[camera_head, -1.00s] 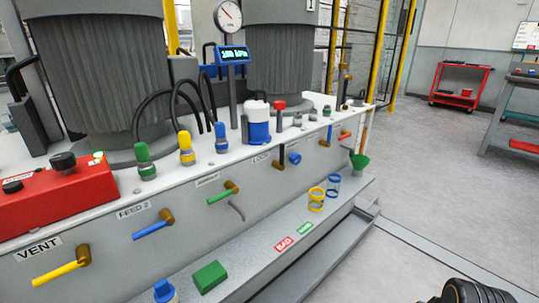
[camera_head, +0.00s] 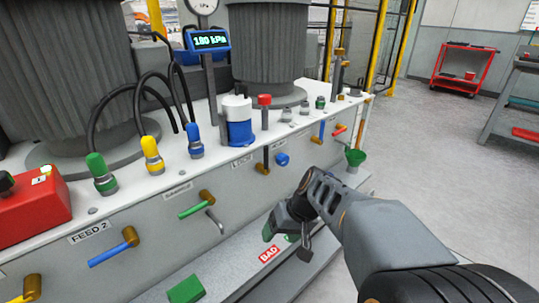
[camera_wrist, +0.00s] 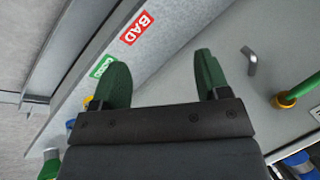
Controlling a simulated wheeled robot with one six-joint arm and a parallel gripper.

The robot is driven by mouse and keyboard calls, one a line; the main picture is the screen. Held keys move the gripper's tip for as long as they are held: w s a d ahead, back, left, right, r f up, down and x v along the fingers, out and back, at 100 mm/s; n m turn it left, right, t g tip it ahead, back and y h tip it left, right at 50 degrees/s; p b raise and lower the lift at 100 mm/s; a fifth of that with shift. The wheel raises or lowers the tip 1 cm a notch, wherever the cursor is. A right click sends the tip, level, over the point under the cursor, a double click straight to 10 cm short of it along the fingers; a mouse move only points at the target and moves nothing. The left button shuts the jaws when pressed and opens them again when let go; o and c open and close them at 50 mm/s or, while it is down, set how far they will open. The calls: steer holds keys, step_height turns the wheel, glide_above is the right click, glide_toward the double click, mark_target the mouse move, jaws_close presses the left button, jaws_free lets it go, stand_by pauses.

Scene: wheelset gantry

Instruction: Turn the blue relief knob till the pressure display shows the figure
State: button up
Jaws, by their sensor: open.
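The blue relief knob (camera_head: 282,159) sits on the grey front panel, right of a dark handle with a brass hub. The pressure display (camera_head: 210,40) is a blue box on a post and reads 180 kPa. My gripper (camera_head: 288,240) is in front of the panel, lower than the knob and apart from it. In the wrist view my gripper (camera_wrist: 160,72) shows two green fingers spread apart with nothing between them. A blue part (camera_wrist: 297,162) is cut off at the lower right there; I cannot tell whether it is the knob.
A green lever (camera_head: 196,205) and a grey hook (camera_head: 214,222) stick out left of the knob. The lower ledge carries a red BAD label (camera_head: 269,254) and a green block (camera_head: 186,289). A green funnel (camera_head: 355,157) is at the right end.

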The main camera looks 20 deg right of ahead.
steer(key=w+d+r+t+y+p, duration=0.1)
steer(key=w+d+r+t+y, duration=0.2)
steer(key=w+d+r, duration=0.25)
steer(key=m+t+y+p, duration=0.1)
steer(key=t+y+p, duration=0.1)
steer(key=t, duration=0.5)
glide_toward(286, 161)
steer(key=b+x, duration=0.2)
steer(key=x, duration=0.8)
steer(key=shift+w+a+b, duration=0.2)
steer(key=shift+w+b, duration=0.1)
steer(key=shift+b, duration=0.1)
steer(key=shift+h, duration=0.4)
steer(key=c, duration=0.9)
